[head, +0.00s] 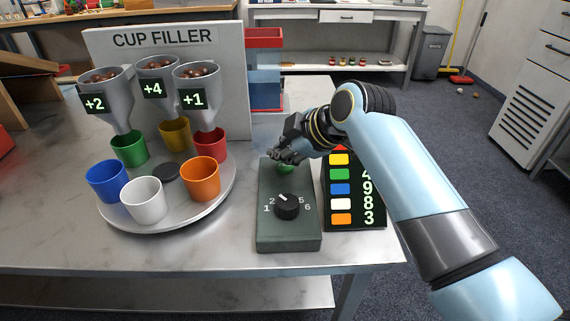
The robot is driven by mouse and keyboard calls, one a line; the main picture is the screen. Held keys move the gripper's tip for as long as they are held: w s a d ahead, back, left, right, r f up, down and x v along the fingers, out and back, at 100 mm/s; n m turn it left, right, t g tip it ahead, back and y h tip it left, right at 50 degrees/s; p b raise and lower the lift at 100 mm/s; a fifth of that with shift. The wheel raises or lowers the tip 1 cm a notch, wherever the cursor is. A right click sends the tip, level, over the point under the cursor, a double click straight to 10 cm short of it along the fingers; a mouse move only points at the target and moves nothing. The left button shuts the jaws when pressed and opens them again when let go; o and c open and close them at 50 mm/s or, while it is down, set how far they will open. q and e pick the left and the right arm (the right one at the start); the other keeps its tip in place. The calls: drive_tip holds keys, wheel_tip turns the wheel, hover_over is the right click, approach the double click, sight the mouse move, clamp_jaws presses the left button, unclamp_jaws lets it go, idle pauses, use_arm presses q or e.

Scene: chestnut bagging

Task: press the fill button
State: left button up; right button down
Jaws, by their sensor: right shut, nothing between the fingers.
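A dark green control box (289,235) lies on the table, with a black dial (287,206) among numbers on its front part. A green button (286,169) sits at its back end, partly hidden under my gripper. My right gripper (281,158) is shut and empty, its fingertips at or just above the button; I cannot tell if they touch. The cup filler (164,39) holds three grey hoppers marked +2, +4 and +1. A round turntable (150,223) below carries blue, white, orange, red, yellow and green cups. My left gripper is not in view.
A dark panel (371,222) with coloured squares and numbers stands right of the control box, beside my right arm. Red and blue bins (265,95) stand behind. The tabletop (215,248) in front of the turntable is clear.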

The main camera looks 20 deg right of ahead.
drive_tip(key=shift+f, duration=0.15)
drive_tip(key=shift+f, duration=0.25)
drive_tip(key=shift+f, duration=0.25)
idle(0.6)
drive_tip(key=shift+s+a+f, duration=0.1)
drive_tip(key=shift+s+f, duration=0.25)
drive_tip(key=shift+f, duration=0.25)
idle(0.6)
drive_tip(key=shift+w+r+p, duration=0.25)
drive_tip(key=shift+r+p, duration=0.45)
drive_tip(key=shift+w+r, duration=0.1)
drive_tip(key=shift+r, duration=0.1)
